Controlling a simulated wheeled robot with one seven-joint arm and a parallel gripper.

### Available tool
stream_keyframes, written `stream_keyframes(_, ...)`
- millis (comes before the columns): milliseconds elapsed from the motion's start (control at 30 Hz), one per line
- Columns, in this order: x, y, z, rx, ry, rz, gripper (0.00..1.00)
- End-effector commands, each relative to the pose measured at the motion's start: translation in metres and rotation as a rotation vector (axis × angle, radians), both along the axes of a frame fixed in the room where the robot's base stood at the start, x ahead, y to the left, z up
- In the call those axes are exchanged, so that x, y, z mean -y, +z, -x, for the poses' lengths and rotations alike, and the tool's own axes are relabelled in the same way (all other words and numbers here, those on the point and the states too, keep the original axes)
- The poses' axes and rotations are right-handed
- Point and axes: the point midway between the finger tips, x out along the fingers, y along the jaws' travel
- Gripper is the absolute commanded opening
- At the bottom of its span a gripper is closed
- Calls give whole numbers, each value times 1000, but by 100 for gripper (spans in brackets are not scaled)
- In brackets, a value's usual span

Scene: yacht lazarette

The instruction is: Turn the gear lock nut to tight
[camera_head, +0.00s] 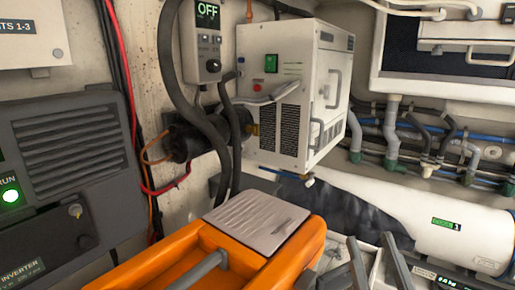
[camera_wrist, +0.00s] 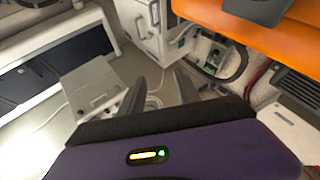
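I cannot make out a gear lock nut in either view. My gripper (camera_head: 371,242) shows at the bottom right of the head view as two dark upright fingers with a gap between them. In the wrist view my gripper (camera_wrist: 158,80) has both fingers apart, with nothing visible held between them. Beyond the fingers is pale floor with thin lines or cables. A pale grey box (camera_wrist: 92,86) lies left of the fingers in the wrist view, with a small dark spot on its top. I cannot tell what that spot is.
A white cabinet unit (camera_head: 284,98) hangs behind, beside a controller reading OFF (camera_head: 208,45). Pipes and valves (camera_head: 425,140) run above a white cylinder (camera_head: 430,225) at right. An orange body with a grey ribbed plate (camera_head: 258,222) fills the bottom middle. A grey inverter (camera_head: 70,165) stands left.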

Motion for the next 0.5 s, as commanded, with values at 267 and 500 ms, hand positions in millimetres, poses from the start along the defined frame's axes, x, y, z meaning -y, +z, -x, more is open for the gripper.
stream_keyframes(267, 3, -70, 58, -120, 27, 8, 39)
stream_keyframes(500, 8, -117, 112, -232, 37, -10, 39)
